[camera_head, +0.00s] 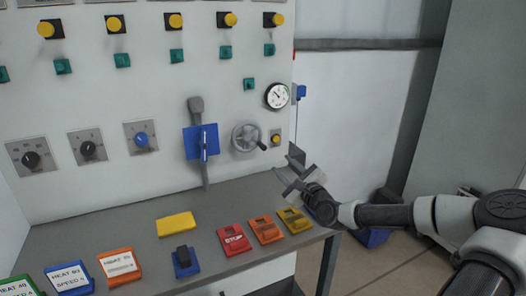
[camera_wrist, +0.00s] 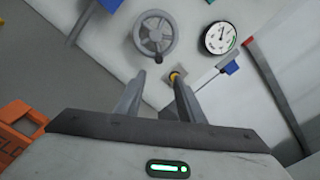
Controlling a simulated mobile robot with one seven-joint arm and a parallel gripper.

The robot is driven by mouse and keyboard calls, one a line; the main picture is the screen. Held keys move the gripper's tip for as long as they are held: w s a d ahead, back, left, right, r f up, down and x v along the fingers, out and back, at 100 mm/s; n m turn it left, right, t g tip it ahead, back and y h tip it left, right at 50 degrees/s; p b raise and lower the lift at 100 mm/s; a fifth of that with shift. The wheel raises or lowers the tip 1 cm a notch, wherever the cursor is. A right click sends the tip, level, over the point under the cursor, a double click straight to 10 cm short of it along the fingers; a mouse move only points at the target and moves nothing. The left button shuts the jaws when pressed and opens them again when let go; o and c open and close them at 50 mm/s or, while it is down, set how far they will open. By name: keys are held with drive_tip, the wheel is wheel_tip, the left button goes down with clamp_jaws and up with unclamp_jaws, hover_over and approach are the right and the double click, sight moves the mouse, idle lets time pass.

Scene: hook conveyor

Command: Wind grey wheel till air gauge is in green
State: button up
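The grey wheel (camera_head: 246,136) is on the white panel, with a dark crank knob at its lower right. In the wrist view the wheel (camera_wrist: 155,36) is at the top centre, beyond the fingers. The round white air gauge (camera_head: 277,96) is above and right of the wheel; it also shows in the wrist view (camera_wrist: 219,37). It has a dark needle and a little green at its right edge; the exact reading is too small to tell. My gripper (camera_head: 293,167) is right of and below the wheel, apart from it. In the wrist view its fingers (camera_wrist: 158,82) are spread and empty.
A yellow button (camera_head: 276,139) is just right of the wheel. A blue lever plate (camera_head: 199,143) with a grey handle is to its left. Below, a grey shelf (camera_head: 130,205) carries coloured tags, including a red one (camera_head: 233,239). Open floor lies to the right.

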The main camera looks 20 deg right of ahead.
sight(265, 149)
drive_tip(key=w, duration=0.5)
drive_tip(key=w+b, duration=0.1)
drive_tip(key=w, duration=0.9)
drive_tip(key=shift+w+a+f+b, duration=0.1)
drive_tip(key=shift+w+a+b, duration=0.2)
drive_tip(key=shift+a+b, duration=0.05)
clamp_jaws()
